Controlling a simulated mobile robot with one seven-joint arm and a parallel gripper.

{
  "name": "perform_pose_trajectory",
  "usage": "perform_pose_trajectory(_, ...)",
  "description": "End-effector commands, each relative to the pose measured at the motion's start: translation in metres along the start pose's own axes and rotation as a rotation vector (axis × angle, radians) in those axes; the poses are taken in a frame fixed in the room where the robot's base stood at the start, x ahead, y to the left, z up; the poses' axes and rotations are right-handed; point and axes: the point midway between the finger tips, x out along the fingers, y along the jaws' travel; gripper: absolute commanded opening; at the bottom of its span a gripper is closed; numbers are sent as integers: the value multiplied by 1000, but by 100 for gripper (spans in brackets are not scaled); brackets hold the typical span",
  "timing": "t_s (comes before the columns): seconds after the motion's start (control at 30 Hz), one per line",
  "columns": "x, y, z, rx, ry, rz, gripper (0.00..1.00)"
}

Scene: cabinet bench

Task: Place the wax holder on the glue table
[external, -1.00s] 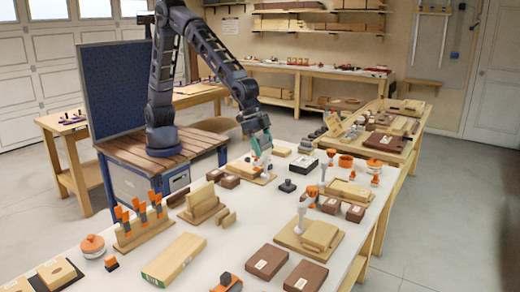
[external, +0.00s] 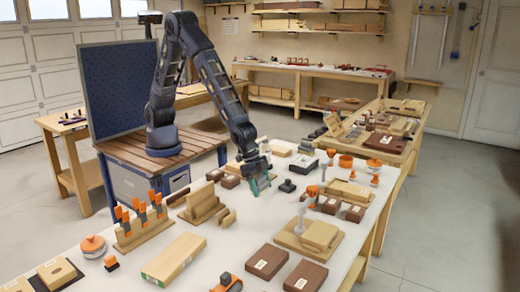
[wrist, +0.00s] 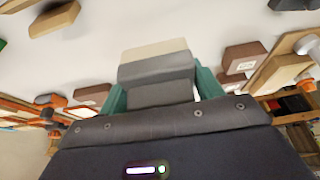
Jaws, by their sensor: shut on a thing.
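My gripper (external: 260,187) is above the white-topped table (external: 220,250), near its middle. In the wrist view, its teal fingers (wrist: 158,97) are shut on a block with a grey face and a cream far part (wrist: 157,68). This block may be the wax holder; no label on it is readable. In the external view the fingers mostly hide it. I cannot tell from any marking which surface is the glue table. A white bottle (external: 300,217) stands on a wooden board on the white table, to the lower right of my gripper.
Wooden blocks (external: 204,204) stand left of my gripper. A dark small object (external: 287,186) and brown blocks (external: 329,205) lie to the right. Brown blocks (external: 267,262) and a long wooden block (external: 174,258) lie nearer the camera. Bare white surface shows below my gripper.

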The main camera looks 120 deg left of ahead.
Motion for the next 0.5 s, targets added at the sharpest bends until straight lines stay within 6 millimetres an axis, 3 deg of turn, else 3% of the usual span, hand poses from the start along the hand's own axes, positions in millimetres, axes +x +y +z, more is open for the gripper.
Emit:
perform_pose_trajectory(0.2, 37, 0, 15, 0, -1, 0, 38)
perform_pose_trajectory(0.5, 54, 0, 23, -1, -1, 0, 38)
